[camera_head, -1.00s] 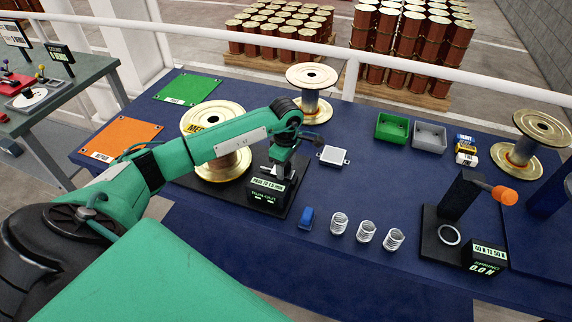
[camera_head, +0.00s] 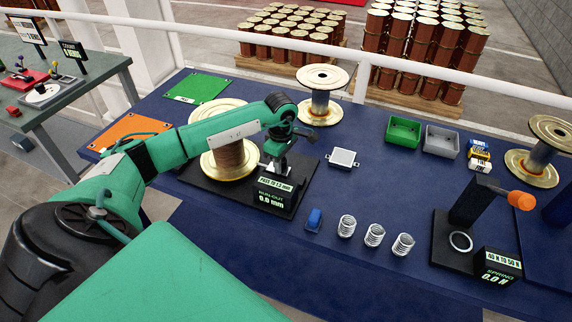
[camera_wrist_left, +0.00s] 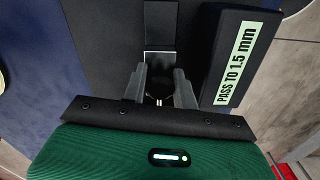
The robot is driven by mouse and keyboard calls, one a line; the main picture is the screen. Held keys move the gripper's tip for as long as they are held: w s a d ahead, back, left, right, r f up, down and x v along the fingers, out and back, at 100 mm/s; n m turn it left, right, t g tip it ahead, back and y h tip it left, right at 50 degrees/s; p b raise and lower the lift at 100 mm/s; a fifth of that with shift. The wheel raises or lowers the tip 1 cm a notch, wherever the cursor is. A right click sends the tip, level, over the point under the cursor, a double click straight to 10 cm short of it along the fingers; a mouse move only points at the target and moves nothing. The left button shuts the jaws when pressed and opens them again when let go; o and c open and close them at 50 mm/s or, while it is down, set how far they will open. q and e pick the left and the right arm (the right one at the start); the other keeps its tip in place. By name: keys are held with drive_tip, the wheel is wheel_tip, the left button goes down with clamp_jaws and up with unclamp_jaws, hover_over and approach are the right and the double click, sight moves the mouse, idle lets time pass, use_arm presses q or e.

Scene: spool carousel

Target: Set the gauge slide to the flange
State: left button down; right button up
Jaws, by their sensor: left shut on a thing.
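My left gripper (camera_head: 274,168) reaches down over the black run-out stand (camera_head: 205,193), beside the large spool (camera_head: 228,158) with its gold flange (camera_head: 210,118). In the left wrist view its grey fingers (camera_wrist_left: 160,88) are shut on the silver gauge slide (camera_wrist_left: 161,62), which lies against a black block. The slide shows as a small pale piece in the head view. The stand's readout (camera_head: 272,197) shows "PASS TO 1.5 mm" and "RUN-OUT 0.0 mm". Whether the slide touches the flange cannot be told; my arm hides part of the spool.
A blue piece (camera_head: 314,219) and several springs (camera_head: 374,236) lie in front. The spring tester (camera_head: 474,215) is at the right. Another spool (camera_head: 321,97) stands behind.

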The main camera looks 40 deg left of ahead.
use_arm(q)
drive_tip(key=shift+a, duration=0.2)
drive_tip(key=c, duration=1.1)
unclamp_jaws()
drive_tip(key=shift+a, duration=0.15)
drive_tip(key=shift+r, duration=0.5)
wheel_tip(320, 180, up, 13)
drive_tip(key=b, duration=0.4)
drive_tip(key=shift+f, duration=0.1)
